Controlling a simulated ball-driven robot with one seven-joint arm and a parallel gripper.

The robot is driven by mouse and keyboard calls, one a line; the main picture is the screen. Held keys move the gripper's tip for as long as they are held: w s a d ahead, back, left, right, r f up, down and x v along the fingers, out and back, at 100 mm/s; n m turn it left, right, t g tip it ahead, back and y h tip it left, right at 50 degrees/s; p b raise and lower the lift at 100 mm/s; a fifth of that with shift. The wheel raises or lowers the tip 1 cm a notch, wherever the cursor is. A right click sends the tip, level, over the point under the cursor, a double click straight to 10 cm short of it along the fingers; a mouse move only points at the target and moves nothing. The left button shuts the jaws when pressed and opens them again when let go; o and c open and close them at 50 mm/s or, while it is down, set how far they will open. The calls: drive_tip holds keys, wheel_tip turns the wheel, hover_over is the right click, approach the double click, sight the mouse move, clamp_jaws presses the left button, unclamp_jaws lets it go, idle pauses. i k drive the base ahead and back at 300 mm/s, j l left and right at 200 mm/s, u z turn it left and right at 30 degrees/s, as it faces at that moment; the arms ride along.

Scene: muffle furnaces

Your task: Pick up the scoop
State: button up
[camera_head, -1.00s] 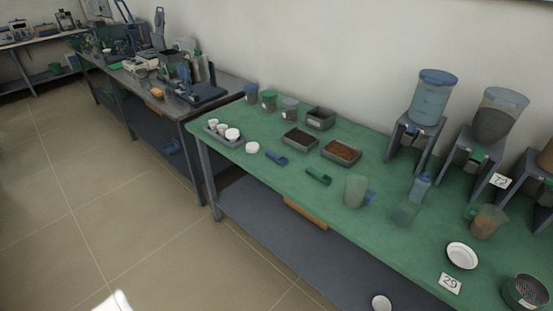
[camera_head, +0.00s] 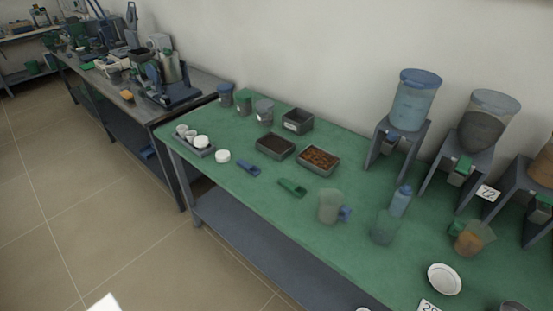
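Two small scoop-like tools lie on the green tabletop (camera_head: 270,215). One is a blue scoop (camera_head: 248,168), near the front edge left of the middle. The other is a green scoop (camera_head: 292,187), a little to its right. Both lie flat and apart from other objects, and nothing covers them. Which of the two is the task's scoop cannot be told from the picture. My gripper is not in view; only a white shape shows at the bottom left edge.
Behind the scoops stand trays of dark (camera_head: 275,146) and brown material (camera_head: 318,160). A tray of white cups (camera_head: 195,142) and a white dish (camera_head: 222,156) are at left. A clear jug (camera_head: 331,206) stands right of the green scoop. Hopper dispensers (camera_head: 412,105) line the back right. Floor (camera_head: 110,215) in front is clear.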

sight(254, 171)
drive_tip(key=i+j+z, duration=0.15)
drive_tip(key=j, duration=0.15)
drive_tip(key=i+j+z, duration=0.15)
drive_tip(key=j, duration=0.2)
drive_tip(key=i+j+z, duration=0.1)
drive_tip(key=j, duration=0.25)
drive_tip(key=i+j+z, duration=0.15)
drive_tip(key=j, duration=0.25)
